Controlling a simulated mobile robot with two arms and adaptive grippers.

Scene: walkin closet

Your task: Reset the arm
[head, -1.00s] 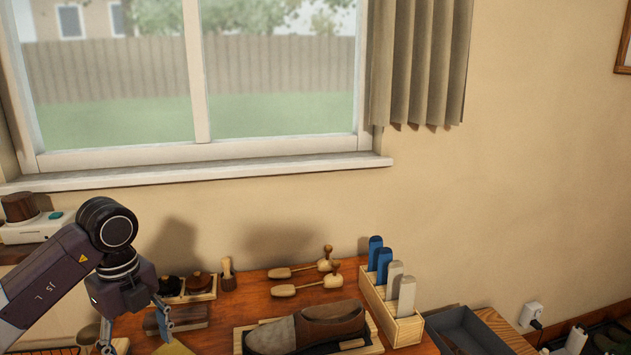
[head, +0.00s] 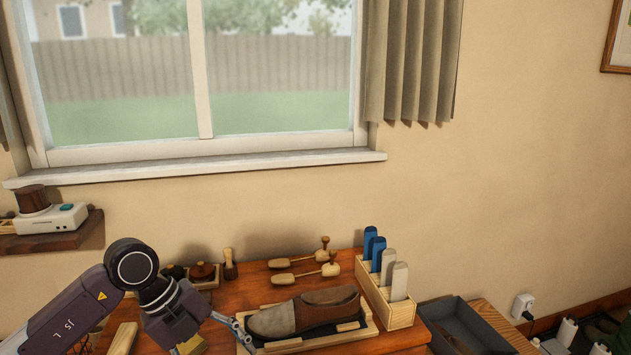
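My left arm comes in from the lower left, and its gripper (head: 212,343) hangs low over the wooden table (head: 235,288). One finger spreads out to the right beside the left end of the shoe tray (head: 372,334); the other is mostly cut off by the bottom edge. The gripper looks open, and I see nothing held in it. I cannot tell whether the finger touches the tray. A brown and grey shoe (head: 318,310) lies in the tray. My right gripper is not in view.
A wooden holder (head: 402,315) with blue and beige upright pieces stands right of the shoe. A grey bin (head: 470,330) is at right. A yellowish item (head: 192,345) sits under the gripper.

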